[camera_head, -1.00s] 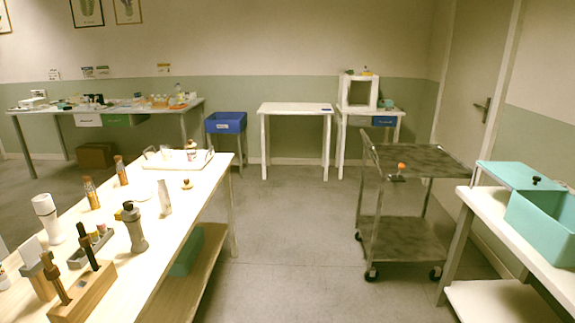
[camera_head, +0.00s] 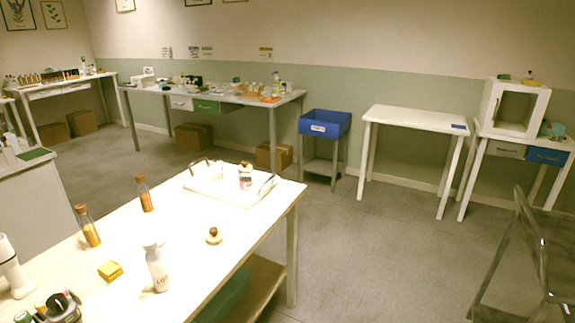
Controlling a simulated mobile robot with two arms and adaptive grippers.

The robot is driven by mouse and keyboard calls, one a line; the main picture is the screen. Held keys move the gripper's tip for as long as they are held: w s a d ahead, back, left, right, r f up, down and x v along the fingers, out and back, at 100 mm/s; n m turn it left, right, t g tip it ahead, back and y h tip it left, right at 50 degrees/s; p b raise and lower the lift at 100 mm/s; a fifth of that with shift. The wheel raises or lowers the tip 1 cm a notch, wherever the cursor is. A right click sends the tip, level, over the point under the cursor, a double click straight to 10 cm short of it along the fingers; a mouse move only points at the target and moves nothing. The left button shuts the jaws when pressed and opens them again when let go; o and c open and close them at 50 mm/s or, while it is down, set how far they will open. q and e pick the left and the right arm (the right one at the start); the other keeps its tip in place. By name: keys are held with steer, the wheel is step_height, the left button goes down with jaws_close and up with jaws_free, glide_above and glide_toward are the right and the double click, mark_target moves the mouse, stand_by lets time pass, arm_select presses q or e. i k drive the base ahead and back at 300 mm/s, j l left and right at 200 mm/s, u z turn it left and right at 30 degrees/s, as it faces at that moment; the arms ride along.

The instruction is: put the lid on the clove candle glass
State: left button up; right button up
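A small candle glass (camera_head: 245,182) with a pale, reddish-marked label stands on a white tray (camera_head: 208,190) at the far end of the white table. A small round brown-topped piece (camera_head: 245,167) shows directly above or behind it; I cannot tell whether it rests on the glass. Another small round lid-like piece (camera_head: 213,236) with a dark knob lies on the bare tabletop in front of the tray. The labels are too small to read, so I cannot tell which glass is clove. Neither of my grippers shows in the head view.
The white table (camera_head: 190,270) also holds two corked bottles of orange contents (camera_head: 145,195), a white bottle (camera_head: 156,268) and a yellow block (camera_head: 110,271). Open floor lies right of the table.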

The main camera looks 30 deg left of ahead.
mark_target(217, 167)
steer(key=i+l+u, duration=0.1)
steer(key=i+u, duration=0.3)
steer(key=i+l+u, duration=0.2)
steer(key=i+u, duration=0.15)
steer(key=i, duration=0.15)
steer(key=i+l+u, duration=0.75)
